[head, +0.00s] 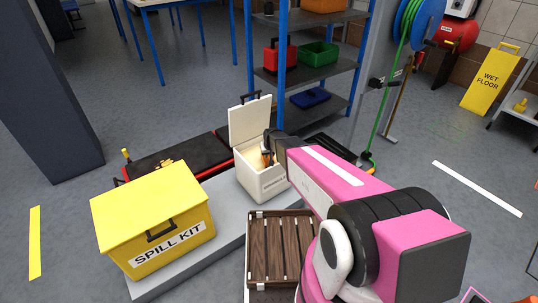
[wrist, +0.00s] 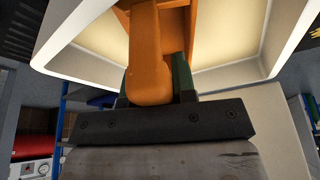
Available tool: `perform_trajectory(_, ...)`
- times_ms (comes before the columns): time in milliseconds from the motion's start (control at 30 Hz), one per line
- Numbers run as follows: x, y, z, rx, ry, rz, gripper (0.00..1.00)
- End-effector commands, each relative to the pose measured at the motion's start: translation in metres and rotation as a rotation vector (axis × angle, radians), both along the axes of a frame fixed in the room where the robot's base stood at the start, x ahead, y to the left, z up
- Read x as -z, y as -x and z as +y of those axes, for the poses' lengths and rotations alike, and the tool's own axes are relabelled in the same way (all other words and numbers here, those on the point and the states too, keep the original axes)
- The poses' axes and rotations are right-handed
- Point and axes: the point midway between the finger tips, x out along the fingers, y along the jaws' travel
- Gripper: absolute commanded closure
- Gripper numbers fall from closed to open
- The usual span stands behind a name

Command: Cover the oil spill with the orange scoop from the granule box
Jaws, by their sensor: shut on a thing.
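The granule box (head: 262,182) is a white box with its lid (head: 250,120) standing open, on the grey platform. My gripper (head: 268,152) reaches into its opening from the right. In the wrist view, my gripper (wrist: 156,80) is shut on the handle of the orange scoop (wrist: 150,55), with one dark finger on each side. The scoop extends into the box, whose pale walls (wrist: 85,40) surround it. Only a bit of orange shows in the head view. The scoop's far end and any granules in it cannot be made out. I cannot make out the oil spill in either view.
A yellow spill kit box (head: 155,215) stands left on the platform (head: 225,225). A wooden slatted crate (head: 280,250) is in front. A red-edged black bench (head: 170,160) lies behind. Blue shelving (head: 310,75) and a yellow wet floor sign (head: 490,80) stand farther back. Floor at right is open.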

Motion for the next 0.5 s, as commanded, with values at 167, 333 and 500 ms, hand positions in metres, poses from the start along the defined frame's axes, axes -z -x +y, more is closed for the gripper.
perform_trajectory(167,0.0004,0.0021,-0.0007,0.000,0.002,0.005,1.00)
perform_trajectory(333,0.0019,0.0022,-0.0008,0.000,0.002,0.006,1.00)
perform_trajectory(500,0.0037,0.0023,-0.0009,0.000,0.002,0.006,1.00)
